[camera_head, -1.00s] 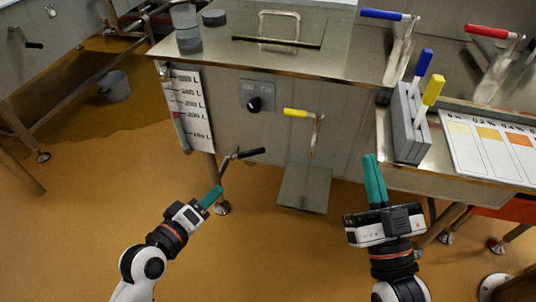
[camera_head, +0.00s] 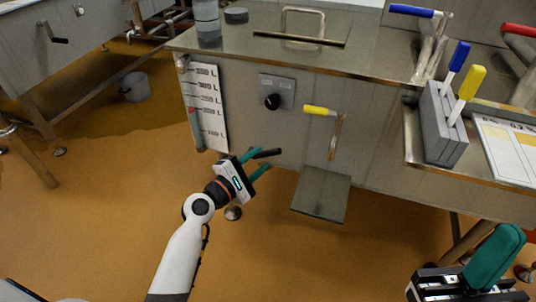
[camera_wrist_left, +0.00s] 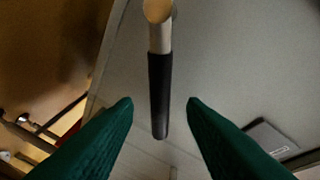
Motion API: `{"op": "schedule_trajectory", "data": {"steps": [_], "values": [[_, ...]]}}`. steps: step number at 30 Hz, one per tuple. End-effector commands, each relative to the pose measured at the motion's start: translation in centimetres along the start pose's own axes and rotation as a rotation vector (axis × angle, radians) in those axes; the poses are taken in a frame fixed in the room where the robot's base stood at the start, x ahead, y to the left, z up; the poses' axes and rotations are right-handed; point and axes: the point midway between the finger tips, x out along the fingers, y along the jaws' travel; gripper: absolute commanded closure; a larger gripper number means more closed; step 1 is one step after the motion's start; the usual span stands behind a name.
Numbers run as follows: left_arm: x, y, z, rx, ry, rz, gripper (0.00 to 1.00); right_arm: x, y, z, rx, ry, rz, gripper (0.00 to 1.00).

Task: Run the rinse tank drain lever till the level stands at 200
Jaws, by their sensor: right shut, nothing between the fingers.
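The rinse tank (camera_head: 255,130) has a white level scale (camera_head: 209,108) at its front left corner, with black marks too small to read surely. My left gripper (camera_head: 256,163) is open at this lever. In the left wrist view the black handle (camera_wrist_left: 159,95) stands between the open fingers, apart from both. My right gripper (camera_head: 508,235) is shut and empty at the lower right.
A yellow-handled lever (camera_head: 320,110) and a black knob (camera_head: 272,101) are on the tank front, above a grey plate (camera_head: 321,194). A grey holder (camera_head: 440,125) with blue and yellow handles stands right. A bucket (camera_head: 134,87) stands left. Floor is clear around my left arm.

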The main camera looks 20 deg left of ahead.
Motion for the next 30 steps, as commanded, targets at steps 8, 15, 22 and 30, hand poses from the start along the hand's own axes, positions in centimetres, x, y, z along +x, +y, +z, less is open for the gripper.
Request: {"op": "schedule_trajectory", "data": {"steps": [8,15,22,30], "values": [[3.6,0.1,0.0,0.001,0.002,0.000,0.62,-0.5,0.0,-0.2,-0.001,-0.008,0.004,1.00],[4.1,0.1,-0.1,0.002,0.000,0.002,0.62,-0.4,0.0,-0.2,-0.001,-0.007,0.005,1.00],[4.1,0.1,-0.1,0.002,0.000,0.001,0.79,-0.4,0.0,-0.2,-0.001,-0.007,0.005,1.00],[4.1,0.1,-0.1,0.002,0.000,0.002,1.00,-0.4,0.0,-0.2,-0.001,-0.008,0.004,1.00]]}}
